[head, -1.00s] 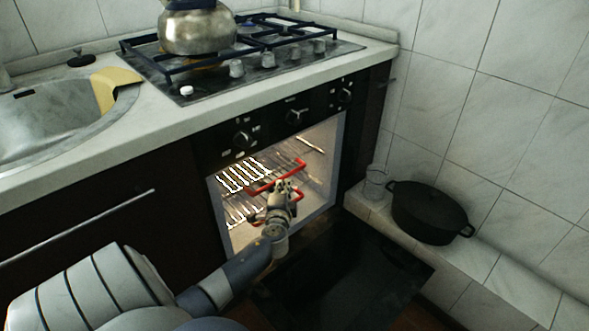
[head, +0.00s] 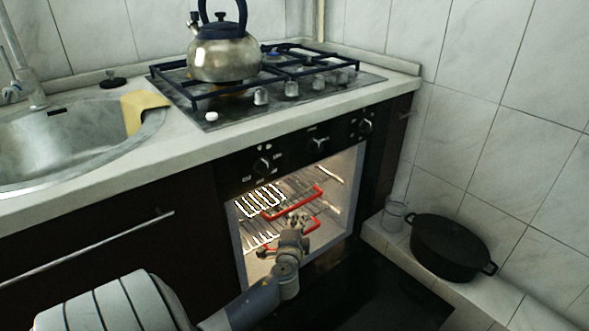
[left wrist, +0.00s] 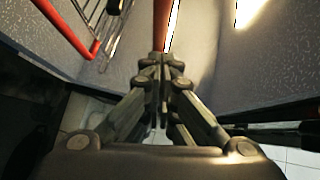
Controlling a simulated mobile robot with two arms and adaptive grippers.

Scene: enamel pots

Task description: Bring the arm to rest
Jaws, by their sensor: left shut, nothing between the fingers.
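My left gripper (head: 297,218) is at the opening of the lit oven (head: 238,250), in front of the racks. In the left wrist view its fingers (left wrist: 160,62) are closed together and hold nothing. There a red bar (left wrist: 163,22) lies just beyond the fingertips; I cannot tell whether they touch it. In the head view the upper rack's red front bar (head: 292,203) is above the gripper. A lower red bar (head: 262,252) is partly hidden by the gripper. My right gripper is not in view.
The dark oven door (head: 375,300) hangs open below. A black pot (head: 450,250) and a glass (head: 394,216) stand on the tiled ledge at right. A kettle (head: 220,55) is on the hob (head: 195,105), left of which is the sink (head: 60,150) with a yellow cloth (head: 143,108).

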